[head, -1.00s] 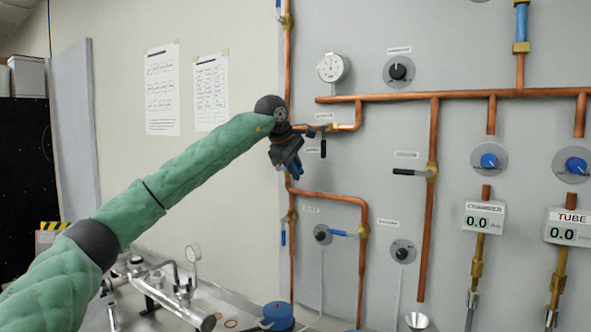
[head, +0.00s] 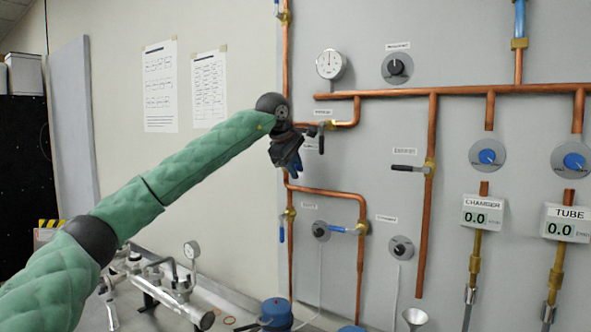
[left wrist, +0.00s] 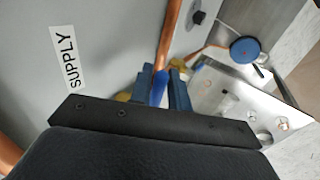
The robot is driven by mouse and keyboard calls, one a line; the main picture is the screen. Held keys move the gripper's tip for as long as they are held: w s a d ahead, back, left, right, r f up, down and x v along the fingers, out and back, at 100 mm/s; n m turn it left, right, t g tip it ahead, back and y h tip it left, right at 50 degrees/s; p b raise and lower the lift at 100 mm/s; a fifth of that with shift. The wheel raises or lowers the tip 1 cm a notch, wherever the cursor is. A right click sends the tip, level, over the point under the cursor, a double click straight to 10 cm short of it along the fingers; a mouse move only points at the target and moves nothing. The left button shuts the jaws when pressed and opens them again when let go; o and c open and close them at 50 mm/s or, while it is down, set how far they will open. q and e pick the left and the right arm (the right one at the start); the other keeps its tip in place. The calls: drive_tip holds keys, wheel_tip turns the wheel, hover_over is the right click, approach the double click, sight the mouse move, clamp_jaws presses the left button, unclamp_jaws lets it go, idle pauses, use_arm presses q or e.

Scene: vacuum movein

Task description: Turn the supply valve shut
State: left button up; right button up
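My left gripper (head: 291,165) is at the vertical copper pipe on the panel's left edge, pointing down in the head view. It covers the supply valve there. In the left wrist view, the SUPPLY label (left wrist: 73,61) is left of the fingers. A bright blue lever (left wrist: 159,88), seemingly the supply valve's handle, fills the narrow gap between my two dark blue fingers. A bit of brass (left wrist: 124,97) shows beside the left finger. The gripper looks shut on the lever, but the contact is partly hidden. My right gripper is in neither view.
A black-handled valve (head: 321,143) hangs close to the right of my gripper. A blue-handled valve (head: 345,230) and a round gauge (head: 330,64) are on the same panel. Below stand a blue canister (head: 277,312) and a bench with metal piping (head: 165,292).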

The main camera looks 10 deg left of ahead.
use_arm(q)
drive_tip(key=shift+s+a+r, duration=0.1)
drive_tip(key=shift+s+r, duration=0.05)
drive_tip(key=shift+r, duration=0.15)
drive_tip(key=b+v, duration=0.2)
drive_tip(key=v, duration=0.4)
drive_tip(key=shift+s+r, duration=0.2)
drive_tip(key=shift+r, duration=0.15)
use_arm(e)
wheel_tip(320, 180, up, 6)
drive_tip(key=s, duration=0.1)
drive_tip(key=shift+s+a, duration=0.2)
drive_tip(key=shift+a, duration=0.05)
